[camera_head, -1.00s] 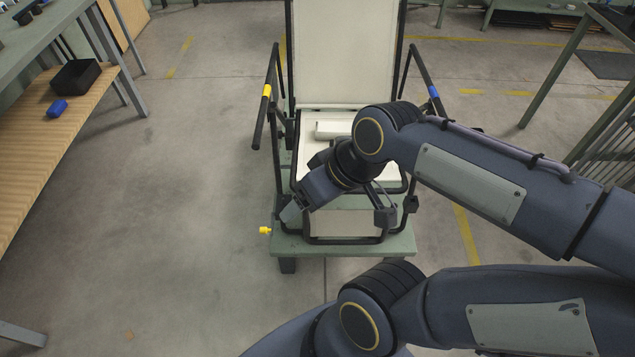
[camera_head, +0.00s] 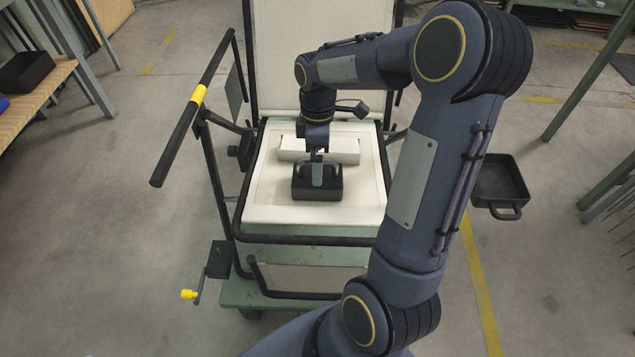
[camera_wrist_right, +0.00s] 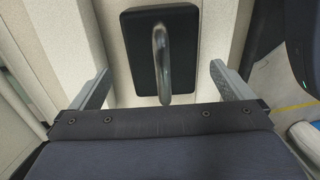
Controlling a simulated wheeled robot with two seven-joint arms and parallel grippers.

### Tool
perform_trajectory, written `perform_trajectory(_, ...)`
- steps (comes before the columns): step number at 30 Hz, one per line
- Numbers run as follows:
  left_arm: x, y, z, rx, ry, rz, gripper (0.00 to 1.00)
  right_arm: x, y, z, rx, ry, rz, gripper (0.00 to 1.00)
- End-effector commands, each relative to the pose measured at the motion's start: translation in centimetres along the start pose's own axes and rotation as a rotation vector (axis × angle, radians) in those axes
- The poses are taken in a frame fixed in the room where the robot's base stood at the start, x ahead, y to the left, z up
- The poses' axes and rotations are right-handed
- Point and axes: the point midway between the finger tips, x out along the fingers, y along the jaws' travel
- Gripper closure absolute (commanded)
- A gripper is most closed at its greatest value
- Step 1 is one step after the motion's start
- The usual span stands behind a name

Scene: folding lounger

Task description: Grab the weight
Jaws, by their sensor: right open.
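The weight (camera_head: 317,189) is a black block with a grey loop handle. It rests on the cream seat of the lounger (camera_head: 270,205). My right gripper (camera_head: 318,172) is over the weight, pointing down. In the right wrist view, the weight (camera_wrist_right: 180,50) lies ahead with its handle pointing toward the camera. The open fingers of my right gripper (camera_wrist_right: 160,85) stand on either side of the handle, with a clear gap on each side. My left gripper is not in view.
A white block (camera_head: 345,150) lies on the seat behind the weight. The backrest (camera_head: 270,60) rises behind it. A black side rail with a yellow band (camera_head: 197,95) and a yellow-knobbed crank (camera_head: 189,294) are at left. A black tray (camera_head: 512,180) is at right.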

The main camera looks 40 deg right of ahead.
Motion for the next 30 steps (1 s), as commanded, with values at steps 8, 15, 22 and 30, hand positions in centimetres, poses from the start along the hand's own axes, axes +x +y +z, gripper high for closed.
perform_trajectory(8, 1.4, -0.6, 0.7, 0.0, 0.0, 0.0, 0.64, 4.2, -0.3, 0.0, 0.0, -0.002, -0.002, 0.0)
perform_trajectory(15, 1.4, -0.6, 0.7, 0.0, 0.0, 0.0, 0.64, 4.7, -0.3, 0.0, 0.001, 0.0, 0.001, 0.0)
perform_trajectory(22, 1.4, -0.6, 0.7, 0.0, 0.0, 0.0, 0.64, 4.7, -0.3, 0.0, 0.002, 0.001, 0.0, 0.18)
perform_trajectory(30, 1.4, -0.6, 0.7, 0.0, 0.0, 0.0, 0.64, 4.7, -0.3, 0.0, 0.002, 0.001, 0.0, 0.54)
